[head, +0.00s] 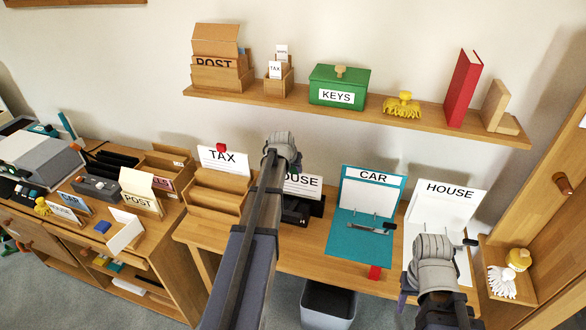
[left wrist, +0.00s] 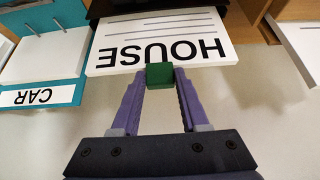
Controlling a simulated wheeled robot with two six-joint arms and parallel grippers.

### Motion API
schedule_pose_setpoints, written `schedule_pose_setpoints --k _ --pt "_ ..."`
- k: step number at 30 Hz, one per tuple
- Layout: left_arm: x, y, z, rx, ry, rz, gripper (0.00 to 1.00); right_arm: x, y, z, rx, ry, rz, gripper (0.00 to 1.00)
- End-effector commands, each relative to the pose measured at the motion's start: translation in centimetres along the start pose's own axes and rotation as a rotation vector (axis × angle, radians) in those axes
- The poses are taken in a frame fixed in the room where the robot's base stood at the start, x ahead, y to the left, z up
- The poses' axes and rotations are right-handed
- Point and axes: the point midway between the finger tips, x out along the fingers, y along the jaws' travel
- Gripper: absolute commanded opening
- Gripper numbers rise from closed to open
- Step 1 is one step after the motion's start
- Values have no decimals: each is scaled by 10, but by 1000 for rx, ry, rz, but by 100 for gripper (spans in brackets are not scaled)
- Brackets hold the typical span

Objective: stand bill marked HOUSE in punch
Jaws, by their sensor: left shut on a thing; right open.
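The white bill marked HOUSE (left wrist: 165,38) has a green tab (left wrist: 160,76) on its edge. My left gripper (left wrist: 160,82) is shut on this tab. In the head view the bill (head: 304,186) is partly hidden by my left arm and stands upright at the black punch (head: 302,210). Its lower edge meets the punch, but I cannot tell whether it is fully seated. My right gripper (head: 435,258) is open at the lower right, in front of the white HOUSE binder (head: 447,205). Its fingertips are mostly hidden.
The teal CAR binder (head: 368,215) lies right of the punch. A wooden holder with the TAX card (head: 222,160) stands left. A shelf (head: 420,121) above holds the green KEYS box (head: 338,88). A grey bin (head: 328,300) stands below the desk.

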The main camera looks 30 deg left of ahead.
Motion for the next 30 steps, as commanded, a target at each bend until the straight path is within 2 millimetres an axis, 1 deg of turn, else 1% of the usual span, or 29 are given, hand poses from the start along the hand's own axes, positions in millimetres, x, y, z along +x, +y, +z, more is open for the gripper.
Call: schedule_pose_setpoints --k 1,10,20,21,30 --pt "4 0 2 0 1 0 0 4 0 0 0 0 0 50" --pt "13 0 8 0 1 0 0 15 -2 -1 0 0 0 50" --pt "14 0 8 0 1 0 0 16 -2 -1 0 0 0 50" --pt "14 0 8 0 1 0 46 16 -2 -1 0 0 0 50" --pt "14 0 8 0 0 0 79 16 -2 -1 0 0 0 50"
